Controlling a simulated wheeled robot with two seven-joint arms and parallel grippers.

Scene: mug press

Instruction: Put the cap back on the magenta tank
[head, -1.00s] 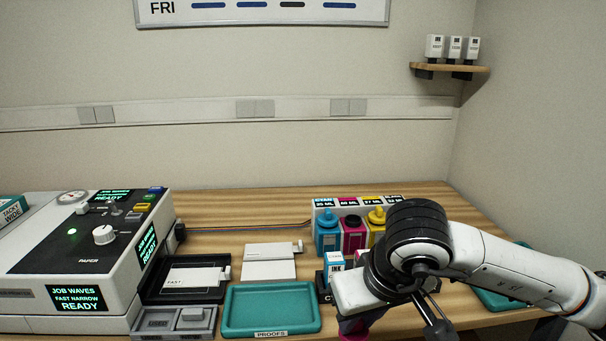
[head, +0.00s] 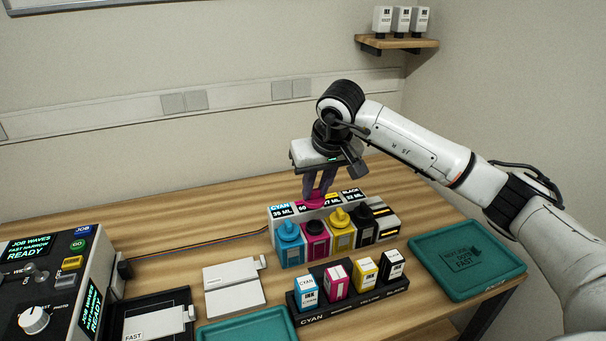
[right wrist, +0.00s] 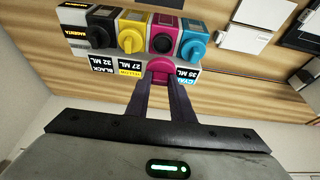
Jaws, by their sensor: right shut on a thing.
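The magenta tank (head: 316,242) stands between the cyan tank (head: 290,244) and the yellow tank (head: 340,232). Its top shows a dark opening without a cap, also seen in the right wrist view (right wrist: 163,36). My right gripper (head: 318,194) is shut on the magenta cap (head: 315,200) and holds it above the ink station, near the level display behind the magenta tank. In the right wrist view the cap (right wrist: 159,66) sits between the fingertips, apart from the opening. My left gripper is not in view.
The cyan and yellow tanks and the black tank (head: 365,228) have caps on. In front, a black rack (head: 345,309) holds several ink cartons. A teal tray (head: 440,285) lies to the right. The press (head: 50,285) stands at the left.

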